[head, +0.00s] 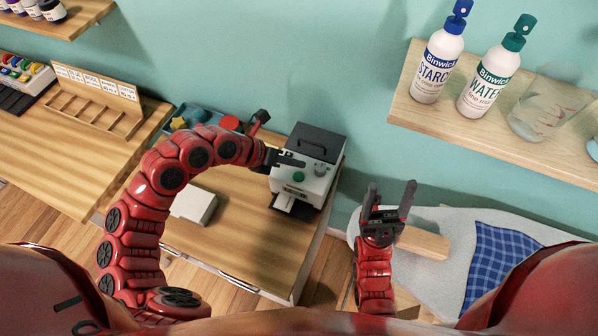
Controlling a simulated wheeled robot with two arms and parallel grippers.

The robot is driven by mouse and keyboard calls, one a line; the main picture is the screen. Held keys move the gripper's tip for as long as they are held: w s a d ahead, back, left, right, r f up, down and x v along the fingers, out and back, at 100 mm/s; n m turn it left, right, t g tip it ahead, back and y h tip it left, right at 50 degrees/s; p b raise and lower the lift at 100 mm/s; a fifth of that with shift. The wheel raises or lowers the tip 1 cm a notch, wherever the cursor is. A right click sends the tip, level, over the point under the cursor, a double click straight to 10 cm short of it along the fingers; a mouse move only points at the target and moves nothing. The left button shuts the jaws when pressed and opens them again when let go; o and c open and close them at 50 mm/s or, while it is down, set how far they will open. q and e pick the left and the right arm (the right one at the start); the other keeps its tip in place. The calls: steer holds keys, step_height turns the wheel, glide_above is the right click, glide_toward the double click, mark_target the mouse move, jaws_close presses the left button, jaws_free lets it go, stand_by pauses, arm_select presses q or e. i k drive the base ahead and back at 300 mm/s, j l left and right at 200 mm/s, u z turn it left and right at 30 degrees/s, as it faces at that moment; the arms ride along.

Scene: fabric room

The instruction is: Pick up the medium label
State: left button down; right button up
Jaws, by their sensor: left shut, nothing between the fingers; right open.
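A grey-white machine with a dark top (315,145) stands at the back right of the wooden table. A small pale piece (285,197) shows at the dark slot low on its front; I cannot tell if it is the medium label. No label marked medium can be made out. My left gripper (296,161) is shut and empty, in front of the upper part of the machine; I cannot tell if it touches it. My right gripper (391,190) is open and empty, pointing up, right of the table and near the ironing board.
A blue tray with coloured items (190,117) and a white block (194,205) are on the table. A compartment rack (100,95) stands at left. Bottles (438,65) stand on the right shelf (420,115). A blue checked cloth (505,262) lies on the ironing board (440,285).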

mark_target(284, 203)
steer(key=k+j, duration=0.1)
steer(key=j, duration=0.35)
steer(key=k+j, duration=0.1)
steer(key=j, duration=0.4)
steer(key=k+j, duration=0.15)
steer(key=j, duration=0.3)
